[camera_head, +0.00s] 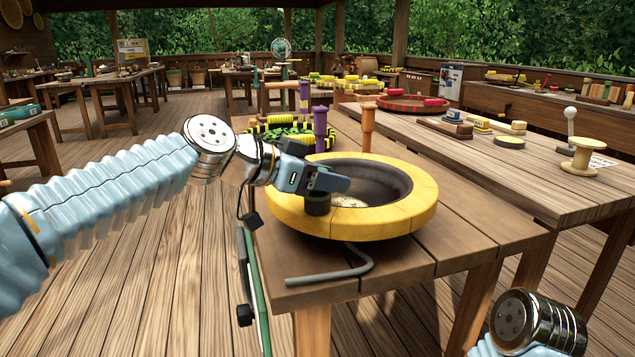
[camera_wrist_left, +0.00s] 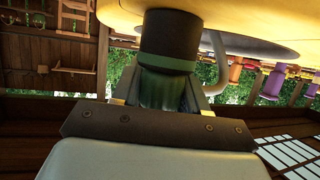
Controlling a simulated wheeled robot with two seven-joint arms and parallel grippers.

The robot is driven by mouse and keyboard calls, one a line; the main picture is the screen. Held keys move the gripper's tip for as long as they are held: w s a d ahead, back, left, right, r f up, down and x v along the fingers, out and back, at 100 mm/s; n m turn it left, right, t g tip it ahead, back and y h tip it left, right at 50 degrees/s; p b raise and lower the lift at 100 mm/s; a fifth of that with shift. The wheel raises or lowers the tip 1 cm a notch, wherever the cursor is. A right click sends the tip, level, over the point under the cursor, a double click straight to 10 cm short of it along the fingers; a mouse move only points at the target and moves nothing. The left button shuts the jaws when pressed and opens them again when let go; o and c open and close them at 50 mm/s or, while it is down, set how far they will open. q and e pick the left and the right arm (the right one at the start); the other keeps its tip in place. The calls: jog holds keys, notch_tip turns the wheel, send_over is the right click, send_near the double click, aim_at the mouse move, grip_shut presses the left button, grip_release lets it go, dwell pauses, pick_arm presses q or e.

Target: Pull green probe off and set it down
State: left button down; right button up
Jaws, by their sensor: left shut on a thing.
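The green probe shows as a short dark cylinder (camera_head: 317,204) at the near left rim of a yellow-rimmed pan (camera_head: 400,221) with a dark bowl. In the left wrist view the probe (camera_wrist_left: 168,40) is dark with a green band and a green lower part between my fingers. Its far end meets or overlaps the yellow rim (camera_wrist_left: 240,40); I cannot tell whether they touch. My left gripper (camera_head: 325,185) is shut on the probe, and its fingers hide part of it. My right gripper is out of view; only part of my right arm shows at the lower right.
A bent grey rod (camera_head: 325,278) lies at the table's (camera_head: 460,215) near edge, partly under the pan. Purple (camera_head: 320,122) and orange (camera_head: 367,122) pegs stand behind the pan. A green pole (camera_head: 258,290) runs along the table's left side. Bare planks lie right of the pan.

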pick_arm(q)
jog(key=shift+r, duration=0.1)
jog(key=shift+r+p, duration=1)
jog(key=shift+r, duration=0.25)
jog(key=shift+r+p, duration=0.65)
jog(key=shift+r, duration=0.6)
jog(key=shift+r, duration=2.05)
jog(key=shift+a, duration=0.1)
